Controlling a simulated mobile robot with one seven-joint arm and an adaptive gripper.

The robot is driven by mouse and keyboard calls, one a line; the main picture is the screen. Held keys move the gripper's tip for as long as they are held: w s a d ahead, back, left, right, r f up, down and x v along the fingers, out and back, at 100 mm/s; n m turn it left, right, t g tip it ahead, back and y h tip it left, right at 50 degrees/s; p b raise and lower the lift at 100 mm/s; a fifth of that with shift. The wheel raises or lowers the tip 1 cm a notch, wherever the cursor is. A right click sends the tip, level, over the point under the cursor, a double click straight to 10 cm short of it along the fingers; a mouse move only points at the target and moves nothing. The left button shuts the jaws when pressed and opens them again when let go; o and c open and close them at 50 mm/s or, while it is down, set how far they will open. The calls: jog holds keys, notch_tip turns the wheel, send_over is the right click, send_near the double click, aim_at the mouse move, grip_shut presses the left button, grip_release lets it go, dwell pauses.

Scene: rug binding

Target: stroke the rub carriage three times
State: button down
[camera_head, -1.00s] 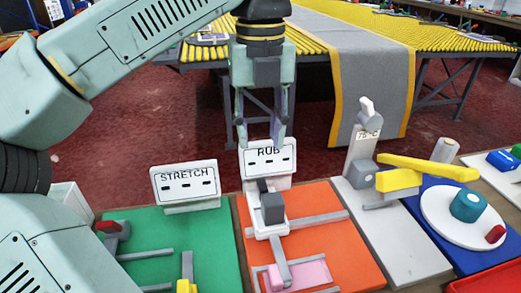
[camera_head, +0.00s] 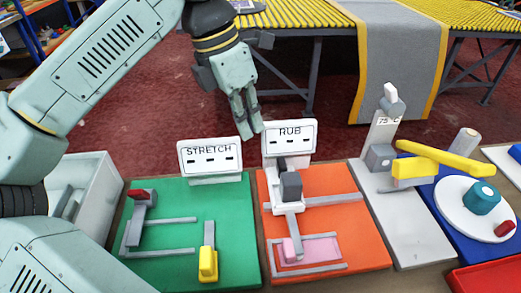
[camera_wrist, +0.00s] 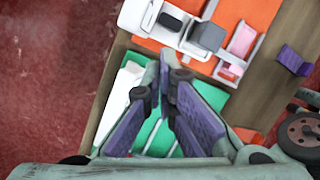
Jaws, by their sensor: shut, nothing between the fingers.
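The rub carriage (camera_head: 287,206) is a white block with a dark grey knob (camera_head: 291,186) on top. It stands on the orange board (camera_head: 345,222), just in front of the white RUB sign (camera_head: 289,139), which bears three dark marks. A grey arm runs forward from it to a pink pad (camera_head: 318,247). The carriage also shows at the top of the wrist view (camera_wrist: 198,50). My gripper (camera_head: 251,131) is shut and empty, pointing down in the air between the STRETCH and RUB signs. It does not touch the carriage.
A green board (camera_head: 185,238) with the STRETCH sign (camera_head: 210,158), grey rails and a yellow-handled slider (camera_head: 208,262) lies to the left. A grey-white plate with a yellow lever (camera_head: 438,168) stands right. A purple block (camera_wrist: 294,60) shows in the wrist view.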

aim_at(267, 173)
jog(key=f+m+p, duration=0.1)
jog(key=f, duration=0.2)
jog(key=d+f+m+p, duration=0.1)
jog(key=f+m, duration=0.1)
jog(key=f, duration=0.1)
jog(key=d+f+m+h+p, duration=0.1)
jog(key=f+m, duration=0.1)
jog(key=f, duration=0.2)
jog(key=shift+w, duration=0.1)
jog(key=shift+d, duration=0.1)
